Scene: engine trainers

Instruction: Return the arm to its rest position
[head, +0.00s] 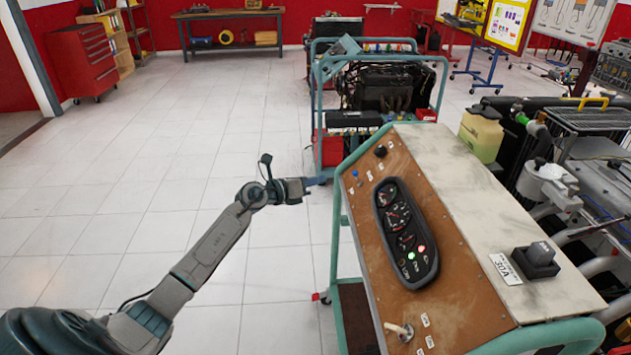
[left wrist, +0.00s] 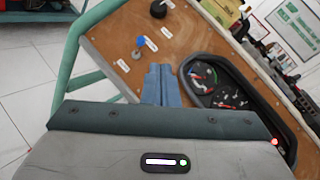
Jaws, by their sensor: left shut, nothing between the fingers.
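My left arm reaches in from the lower left in the head view. Its gripper (head: 318,181) is shut and empty, held just left of the engine trainer's panel near the teal frame post. In the left wrist view the shut blue-grey fingers (left wrist: 161,85) show in front of the brown panel (left wrist: 115,45), beside the gauge cluster. The trainer's brown panel (head: 445,300) carries a black gauge cluster (head: 405,232) with red and green lights lit. A blue toggle (left wrist: 140,41) and a black knob (left wrist: 158,9) show above the fingers. My right gripper is not in view.
A key switch (head: 400,330) sits low on the panel. A black box (head: 536,258) sits on the trainer's top. Another engine stand (head: 385,88) is behind, and engine parts crowd the right. The tiled floor (head: 130,190) to the left is clear.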

